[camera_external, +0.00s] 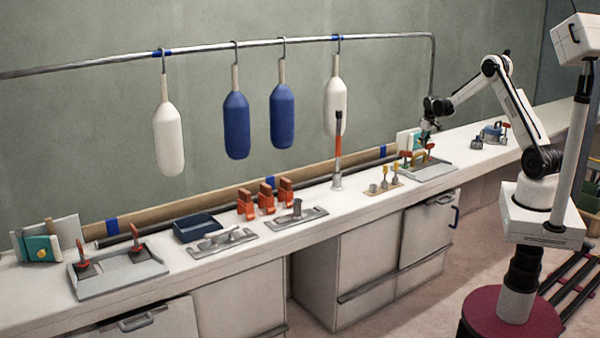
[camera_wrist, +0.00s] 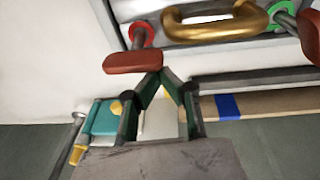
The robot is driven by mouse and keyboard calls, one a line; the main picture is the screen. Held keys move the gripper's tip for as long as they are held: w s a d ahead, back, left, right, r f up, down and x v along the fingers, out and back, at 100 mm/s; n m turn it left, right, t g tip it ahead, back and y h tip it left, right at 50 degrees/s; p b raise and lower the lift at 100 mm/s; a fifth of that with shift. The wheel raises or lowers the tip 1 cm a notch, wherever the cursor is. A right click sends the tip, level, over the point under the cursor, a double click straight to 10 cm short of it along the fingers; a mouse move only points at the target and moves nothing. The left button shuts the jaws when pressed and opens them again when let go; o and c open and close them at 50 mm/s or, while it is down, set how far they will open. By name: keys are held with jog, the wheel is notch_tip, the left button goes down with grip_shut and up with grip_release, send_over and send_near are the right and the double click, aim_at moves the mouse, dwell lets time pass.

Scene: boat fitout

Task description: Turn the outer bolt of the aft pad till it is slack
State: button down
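A grey pad plate (camera_external: 437,170) lies on the right part of the counter, with two red-handled bolts and a gold handle. In the wrist view, one red bolt handle (camera_wrist: 133,62) has a red ring (camera_wrist: 146,30) at its shaft. The gold handle (camera_wrist: 215,29) lies beside it. The other red handle (camera_wrist: 309,36), at the right edge, has a green ring (camera_wrist: 285,18). My gripper (camera_wrist: 162,73) has its fingertips together at the right end of the red-ringed bolt's handle. I cannot tell whether they touch or pinch it. In the external view my gripper (camera_external: 429,126) is over this plate.
A white and teal block stack (camera_external: 408,140) stands behind the plate. A similar plate (camera_external: 118,275) with red bolts lies at far left. An upright orange-and-black tool (camera_external: 338,145) and small yellow-topped pegs (camera_external: 385,175) stand left of my gripper. Fenders (camera_external: 283,115) hang from a rail.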

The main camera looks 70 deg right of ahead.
jog(key=shift+s+a, duration=0.25)
jog(key=shift+s, duration=0.5)
dwell(0.3)
notch_tip(320, 180, up, 6)
jog(key=w+p, duration=0.1)
jog(key=w, duration=0.1)
jog(key=shift+p, duration=0.3)
dwell(0.8)
jog(key=shift+d, duration=0.1)
dwell(1.3)
